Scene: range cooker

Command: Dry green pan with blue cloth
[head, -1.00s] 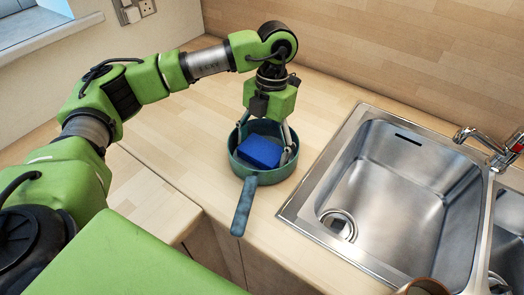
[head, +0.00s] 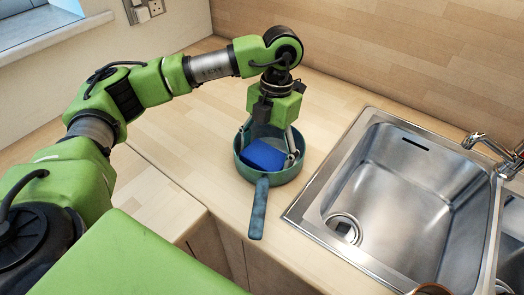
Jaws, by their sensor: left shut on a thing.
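The green pan (head: 292,174) is a dark teal-green pan standing on the wooden worktop, left of the sink. Its handle (head: 259,208) points toward me, at the worktop's front edge. The blue cloth (head: 264,156) is a thick, folded block inside the pan. My left gripper (head: 268,149) reaches down into the pan from above, with a finger on either side of the cloth, and is shut on it. The fingertips are partly hidden by the cloth and pan. My right gripper is not in view.
A steel sink (head: 400,190) with a drain and a tap (head: 492,150) is to the right. A brown rounded rim (head: 432,289) shows at the bottom edge. The worktop (head: 185,130) left of and behind the pan is clear. A wooden wall stands behind.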

